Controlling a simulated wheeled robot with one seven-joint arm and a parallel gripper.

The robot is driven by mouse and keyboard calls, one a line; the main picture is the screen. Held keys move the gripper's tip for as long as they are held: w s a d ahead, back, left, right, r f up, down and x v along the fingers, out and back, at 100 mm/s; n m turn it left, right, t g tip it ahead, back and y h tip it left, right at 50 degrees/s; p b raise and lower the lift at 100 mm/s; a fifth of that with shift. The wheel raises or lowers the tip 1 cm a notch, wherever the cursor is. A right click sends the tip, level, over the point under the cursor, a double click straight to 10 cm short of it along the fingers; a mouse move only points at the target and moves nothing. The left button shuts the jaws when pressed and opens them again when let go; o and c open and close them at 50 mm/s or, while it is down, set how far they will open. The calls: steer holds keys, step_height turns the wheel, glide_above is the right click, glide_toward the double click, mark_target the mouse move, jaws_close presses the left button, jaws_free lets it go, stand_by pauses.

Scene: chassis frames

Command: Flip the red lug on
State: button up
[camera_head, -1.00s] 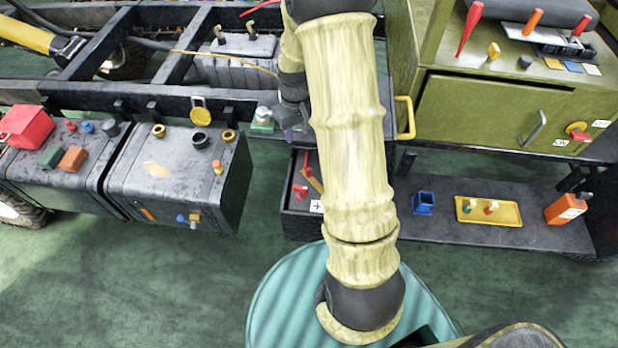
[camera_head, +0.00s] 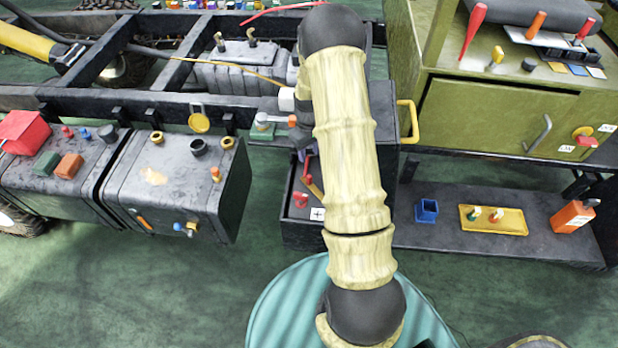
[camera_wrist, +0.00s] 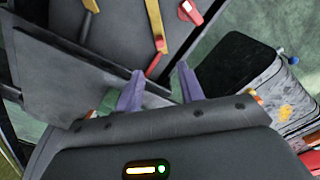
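An open dark box (camera_head: 297,229) below the frame rail has a white plus label (camera_head: 317,214). Inside are a small red piece (camera_head: 301,199) and a red lever-like piece (camera_head: 308,166); I cannot tell which is the red lug. In the wrist view, a red piece on a white base (camera_wrist: 190,10) is at the top, and a red-ended strip (camera_wrist: 160,45) lies ahead of the fingers. My gripper (camera_wrist: 159,69) is open, its purple fingers apart with nothing seen between them. In the head view it is mostly hidden behind my arm, over the box.
A green block with a red-orange end (camera_head: 265,124) sits on the ledge above the box. Dark tanks (camera_head: 180,185) stand left. A yellow handle (camera_head: 408,121) and a green cabinet (camera_head: 490,110) are right, above a shelf with a yellow tray (camera_head: 493,220).

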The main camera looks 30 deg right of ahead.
mark_target(309, 176)
step_height(309, 176, down, 14)
steer(key=shift+f+p, duration=0.15)
steer(key=shift+p, duration=0.25)
jaws_close()
